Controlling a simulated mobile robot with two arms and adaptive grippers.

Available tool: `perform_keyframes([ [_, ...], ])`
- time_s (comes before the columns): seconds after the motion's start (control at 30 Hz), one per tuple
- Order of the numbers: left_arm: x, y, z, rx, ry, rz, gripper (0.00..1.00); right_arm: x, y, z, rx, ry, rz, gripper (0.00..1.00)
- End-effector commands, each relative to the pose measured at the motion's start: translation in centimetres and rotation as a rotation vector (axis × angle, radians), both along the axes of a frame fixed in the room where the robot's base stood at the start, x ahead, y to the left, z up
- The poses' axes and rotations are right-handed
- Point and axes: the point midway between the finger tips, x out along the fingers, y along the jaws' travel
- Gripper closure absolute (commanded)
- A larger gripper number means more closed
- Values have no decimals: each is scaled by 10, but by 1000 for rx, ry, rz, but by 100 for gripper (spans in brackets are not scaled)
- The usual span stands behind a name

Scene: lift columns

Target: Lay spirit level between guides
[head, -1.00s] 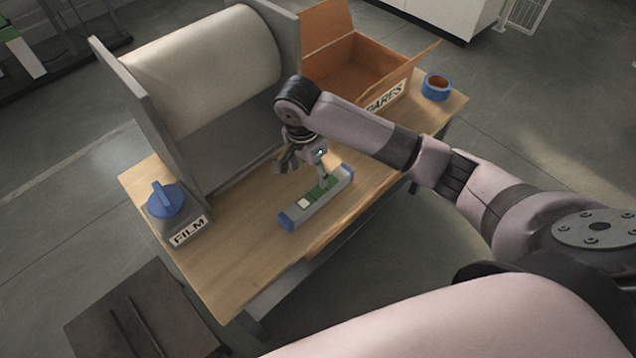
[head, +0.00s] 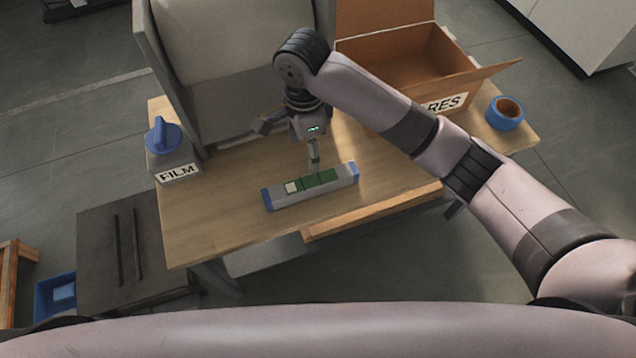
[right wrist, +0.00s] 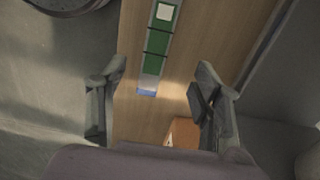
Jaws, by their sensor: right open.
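The spirit level (head: 338,181) is a grey bar with blue ends and green panels, one with a pale window. It lies flat on the wooden table in the head view. My right gripper (head: 289,146) is open just above and behind it. In the right wrist view the open fingers (right wrist: 161,72) stand apart, with the blue end of the level (right wrist: 147,92) showing between them and nothing held. Two thin dark parallel strips, apparently the guides (head: 126,247), lie on a dark stand (head: 92,262) at the left. My left gripper is out of view.
A large roll in a grey frame (head: 222,95) is behind. An open cardboard box (head: 400,75) and blue tape roll (head: 504,115) are at the right. A blue bin (head: 55,295) is lower left.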

Motion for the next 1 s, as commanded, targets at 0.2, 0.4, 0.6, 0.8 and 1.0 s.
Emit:
perform_keyframes([
  [0.2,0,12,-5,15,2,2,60,0,-2,-51,-4,3,-2,40],
  [0.4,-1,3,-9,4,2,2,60,0,-1,-84,-1,1,-1,40],
  [0.6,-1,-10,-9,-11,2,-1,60,0,-2,-96,-1,0,0,40],
  [0.8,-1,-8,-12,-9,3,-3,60,-1,-7,-125,-3,-1,-1,40],
  [1.0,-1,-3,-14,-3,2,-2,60,-1,-6,-144,-1,-1,0,40],
])
